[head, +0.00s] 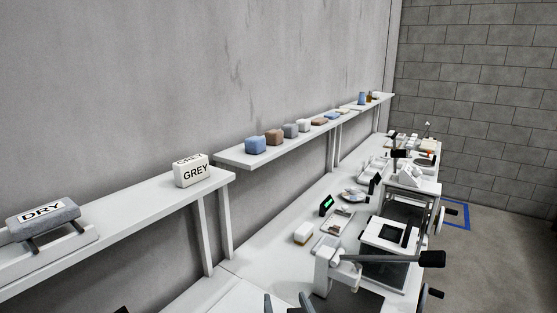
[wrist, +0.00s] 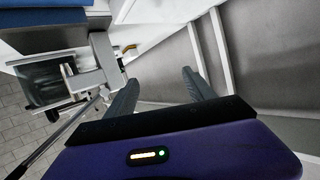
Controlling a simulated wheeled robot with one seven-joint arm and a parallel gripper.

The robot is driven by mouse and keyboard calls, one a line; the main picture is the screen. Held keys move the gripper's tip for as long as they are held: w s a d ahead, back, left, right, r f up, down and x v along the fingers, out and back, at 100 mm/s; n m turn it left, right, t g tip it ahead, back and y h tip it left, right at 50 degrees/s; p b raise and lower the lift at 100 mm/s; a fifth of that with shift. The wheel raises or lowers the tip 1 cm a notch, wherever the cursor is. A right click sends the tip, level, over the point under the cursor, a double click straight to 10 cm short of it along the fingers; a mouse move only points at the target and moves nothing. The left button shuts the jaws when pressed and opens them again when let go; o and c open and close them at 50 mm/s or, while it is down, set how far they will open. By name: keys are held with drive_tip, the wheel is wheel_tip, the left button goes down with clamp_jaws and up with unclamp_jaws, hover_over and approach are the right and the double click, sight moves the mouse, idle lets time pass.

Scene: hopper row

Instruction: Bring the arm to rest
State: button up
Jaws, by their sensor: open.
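My gripper (wrist: 160,86) shows in the wrist view with its two dark fingers spread apart and nothing between them. Past the fingers are a grey wall surface and white shelf supports. In the head view only the fingertips of my gripper (head: 287,303) show at the bottom edge, over the near end of the white bench (head: 245,268). The rest of my arm is hidden below that frame.
A white wall shelf (head: 130,220) carries a grey DRY block (head: 43,217) and a white GREY block (head: 191,171). A farther shelf (head: 237,161) holds several coloured blocks. White machines with a black handle (head: 422,258) stand right of my gripper. Floor (head: 490,265) is clear at right.

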drive_tip(key=s+d+f+b, duration=0.1)
drive_tip(key=s+d, duration=0.5)
drive_tip(key=s, duration=0.9)
drive_tip(key=s+d+f+h+b, duration=0.1)
drive_tip(key=s+d, duration=0.5)
drive_tip(key=s, duration=0.8)
drive_tip(key=s+d+f+h+b, duration=0.1)
drive_tip(key=s+d, duration=0.5)
drive_tip(key=s, duration=0.9)
drive_tip(key=shift+s+d+f+m+t, duration=0.15)
drive_tip(key=shift+s+f+m+t, duration=0.2)
drive_tip(key=shift+f, duration=0.45)
